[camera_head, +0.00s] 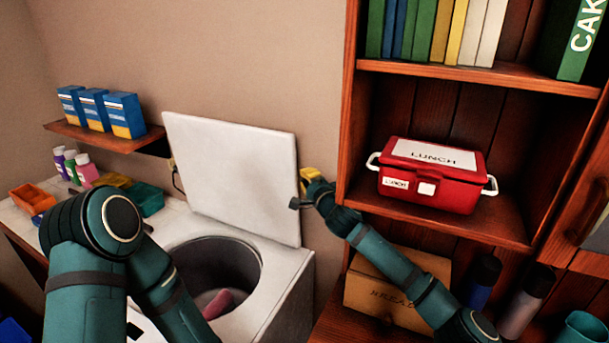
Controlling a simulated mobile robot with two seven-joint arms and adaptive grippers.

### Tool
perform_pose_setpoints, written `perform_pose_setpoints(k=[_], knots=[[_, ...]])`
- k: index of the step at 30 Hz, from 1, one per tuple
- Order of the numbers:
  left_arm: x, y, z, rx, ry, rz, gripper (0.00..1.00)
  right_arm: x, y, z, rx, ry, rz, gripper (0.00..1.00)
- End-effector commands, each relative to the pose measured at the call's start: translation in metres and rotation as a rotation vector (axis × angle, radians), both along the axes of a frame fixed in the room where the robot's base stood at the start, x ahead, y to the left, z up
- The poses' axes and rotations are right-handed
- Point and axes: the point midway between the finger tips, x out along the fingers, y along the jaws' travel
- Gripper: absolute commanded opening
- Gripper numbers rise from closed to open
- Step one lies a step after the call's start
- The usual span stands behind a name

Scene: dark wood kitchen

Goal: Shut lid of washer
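The white washer (294,288) stands at the lower middle with its round drum opening uncovered. Its white square lid (230,165) stands raised, leaning back near the wall. A pinkish item (217,303) lies inside the drum. My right gripper (299,193) is at the lid's right edge, about halfway up, very close to or touching it. A yellow part shows at its tip, and I cannot tell whether its fingers are open or shut. My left arm covers the washer's front left, and its gripper is out of view.
A wooden bookcase (440,70) stands close on the right, with a red lunch box (433,176) on its shelf. Small bottles (71,166) and bins (31,199) stand on the left counter, under a shelf of blue boxes (123,115).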

Motion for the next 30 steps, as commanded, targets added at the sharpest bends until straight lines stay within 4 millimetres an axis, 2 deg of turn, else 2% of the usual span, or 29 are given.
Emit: perform_pose_setpoints(k=[7,21,26,30], knots=[[0.0,0.0,0.002,-0.001,0.0,0.0,1.0,0.013,0.008,0.001,0.001,0.0,0.0,0.0],[0.0,0.0,0.001,0.0,0.0,0.0,1.0,0.014,0.008,0.0,-0.001,-0.003,0.0,0.0],[0.0,0.0,-0.009,0.001,0.0,0.0,1.0,0.007,0.011,-0.001,-0.009,-0.025,0.001,0.0],[0.0,-0.001,-0.027,0.004,0.002,0.001,1.0,-0.006,0.017,-0.004,-0.029,-0.071,0.002,0.0]])
